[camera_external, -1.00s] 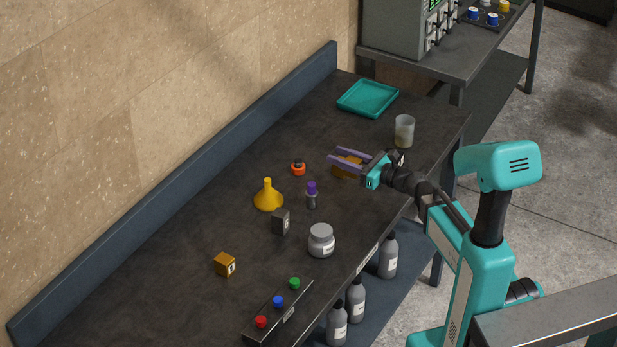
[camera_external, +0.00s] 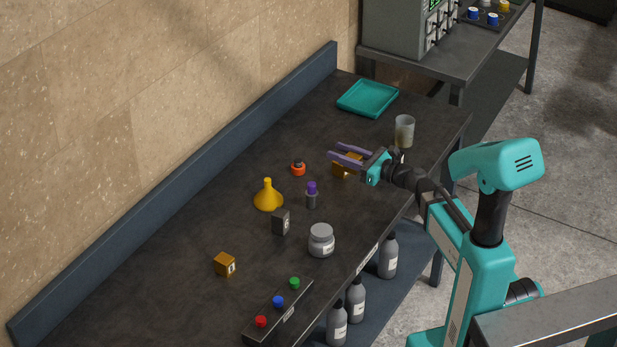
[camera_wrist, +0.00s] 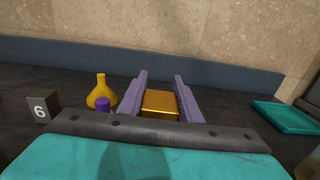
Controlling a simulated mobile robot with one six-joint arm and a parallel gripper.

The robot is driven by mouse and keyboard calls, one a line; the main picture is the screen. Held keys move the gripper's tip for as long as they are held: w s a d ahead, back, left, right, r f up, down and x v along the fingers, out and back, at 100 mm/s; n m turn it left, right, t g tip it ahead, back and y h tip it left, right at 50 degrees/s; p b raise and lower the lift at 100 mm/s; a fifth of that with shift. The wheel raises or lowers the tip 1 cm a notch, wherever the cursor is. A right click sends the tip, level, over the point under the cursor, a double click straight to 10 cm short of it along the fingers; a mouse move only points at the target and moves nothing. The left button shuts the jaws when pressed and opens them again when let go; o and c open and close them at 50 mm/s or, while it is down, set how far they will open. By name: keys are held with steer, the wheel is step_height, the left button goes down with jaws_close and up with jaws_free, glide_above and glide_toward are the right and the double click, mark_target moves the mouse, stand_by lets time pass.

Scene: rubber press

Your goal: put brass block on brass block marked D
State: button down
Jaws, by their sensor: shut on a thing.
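My gripper (camera_external: 350,158) has purple fingers and is shut on a brass block (camera_external: 345,168) at the right part of the bench. In the wrist view the brass block (camera_wrist: 160,105) sits between the two fingers (camera_wrist: 160,85). Whether it is clear of the bench top is hard to tell. Another brass block (camera_external: 225,265) with a white label stands alone at the left front of the bench. Its letter is too small to read. No mark shows on the held block.
A yellow funnel (camera_external: 267,196), purple-capped vial (camera_external: 311,194), orange-and-black item (camera_external: 298,167), dark block (camera_external: 280,222) and grey jar (camera_external: 321,240) stand between the two brass blocks. A button panel (camera_external: 278,312) lies at the front. A beaker (camera_external: 404,131) and teal tray (camera_external: 368,98) are beyond my gripper.

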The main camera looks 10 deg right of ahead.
steer(key=shift+w+d, duration=0.1)
steer(key=shift+w+d+f+m+t+h, duration=0.15)
steer(key=shift+w+d+m+t+h, duration=0.15)
steer(key=shift+w+h, duration=0.15)
steer(key=shift+w+d+f+m+t+h, duration=0.15)
steer(key=shift+w+m+t+h, duration=0.2)
steer(key=shift+w, duration=0.2)
steer(key=s+a+r+n+g+y+b, duration=0.1)
steer(key=s+a, duration=0.3)
steer(key=a, duration=0.8)
steer(key=s+a+r+n+g+y+b, duration=0.1)
steer(key=s+a, duration=0.2)
steer(key=a, duration=0.8)
steer(key=s+a+r+n+g+y+b, duration=0.1)
steer(key=s+a+r+n+g+y, duration=0.1)
steer(key=s+a, duration=1.7)
steer(key=a+n+g+y, duration=0.1)
steer(key=a+n+g, duration=0.1)
steer(key=g, duration=0.1)
steer(key=shift+a+y, duration=0.2)
steer(key=shift+y, duration=0.1)
steer(key=shift+f+g, duration=0.1)
steer(key=shift+g, duration=0.15)
steer(key=shift+f+b, duration=0.75)
steer(key=shift+f, duration=1.2)
